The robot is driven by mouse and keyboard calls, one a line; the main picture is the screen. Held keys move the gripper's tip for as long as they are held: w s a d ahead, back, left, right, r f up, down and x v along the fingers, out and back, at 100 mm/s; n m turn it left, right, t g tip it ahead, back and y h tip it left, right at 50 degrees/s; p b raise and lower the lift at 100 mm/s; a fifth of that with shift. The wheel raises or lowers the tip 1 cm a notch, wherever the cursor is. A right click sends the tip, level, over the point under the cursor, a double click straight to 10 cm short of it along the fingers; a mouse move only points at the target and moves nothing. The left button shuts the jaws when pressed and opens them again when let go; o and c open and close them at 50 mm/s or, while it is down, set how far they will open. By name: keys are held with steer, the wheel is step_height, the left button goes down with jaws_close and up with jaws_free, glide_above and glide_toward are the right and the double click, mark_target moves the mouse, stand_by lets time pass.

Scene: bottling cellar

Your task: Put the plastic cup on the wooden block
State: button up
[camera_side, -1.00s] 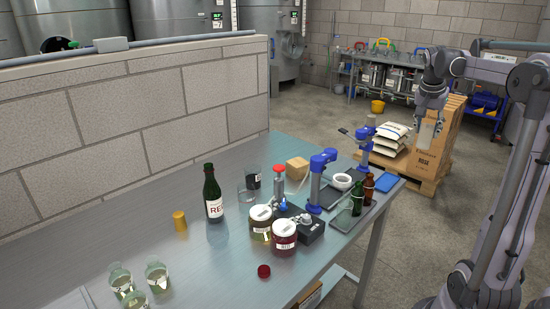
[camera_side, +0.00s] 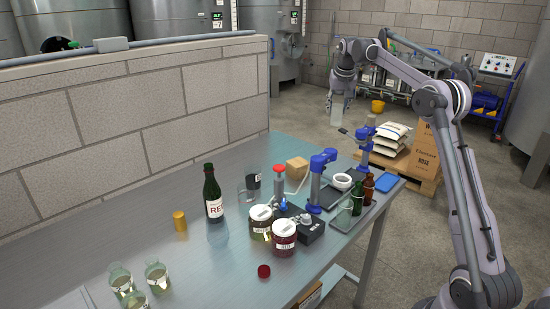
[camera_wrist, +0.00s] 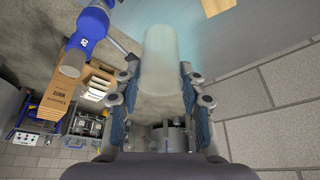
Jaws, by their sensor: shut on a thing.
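My gripper (camera_side: 340,94) is shut on the plastic cup (camera_side: 337,113), a clear, frosted tumbler. In the side view it is held high, with the floor behind it beyond the table's far edge. In the wrist view the cup (camera_wrist: 162,62) stands out between the two fingers (camera_wrist: 160,98). The wooden block (camera_side: 297,167), a small tan cube, sits on the far part of the table, below and left of the cup in the side view. A tan piece of it shows at the top edge of the wrist view (camera_wrist: 216,6).
A blue-and-grey stand (camera_side: 320,182) rises right of the block, with a red-topped device (camera_side: 279,181) in front. A block wall (camera_side: 140,135) runs along the table's left side.

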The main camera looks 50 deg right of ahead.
mark_target(331, 123)
steer(key=f, duration=0.3)
steer(key=w+f, duration=0.1)
steer(key=f, duration=0.1)
steer(key=shift+a, duration=0.3)
steer(key=shift+w+a+f, duration=0.15)
steer(key=shift+w+f, duration=0.05)
steer(key=shift+f, duration=0.05)
steer(key=shift+w+a+f, duration=0.95)
steer(key=shift+w+f, duration=0.6)
steer(key=shift+f, duration=0.25)
steer(key=shift+w+a+f, duration=1)
steer(key=shift+w+f, duration=0.6)
steer(key=shift+f, duration=0.15)
steer(key=shift+w+a+f, duration=0.95)
steer(key=shift+w+f, duration=0.6)
steer(key=shift+f, duration=0.25)
steer(key=shift+f, duration=0.1)
steer(key=o, duration=1.1)
steer(key=shift+o, duration=0.2)
